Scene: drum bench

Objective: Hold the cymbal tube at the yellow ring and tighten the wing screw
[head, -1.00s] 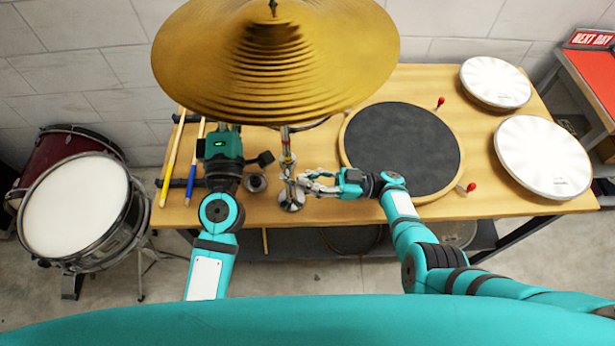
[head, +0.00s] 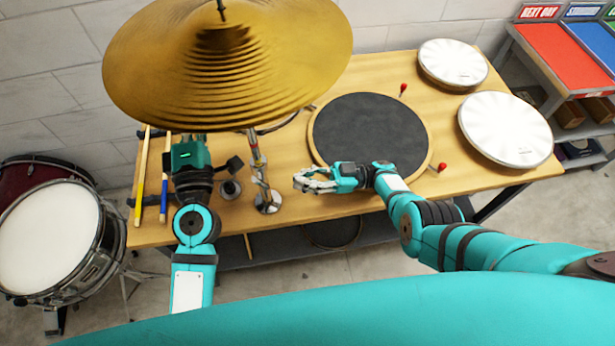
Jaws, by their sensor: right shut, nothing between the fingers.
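The cymbal (head: 228,75), large and golden, sits on top of the thin metal cymbal tube (head: 256,152). The tube stands on a round metal base (head: 268,205) on the bench, leaning a little in the picture.
A black round pad (head: 370,135) with a wooden rim lies behind my right gripper. Two white drumheads (head: 505,130) lie at right. Drumsticks (head: 141,180) lie at the left edge of the wooden bench (head: 330,207). A drum (head: 50,240) stands on the floor at left.

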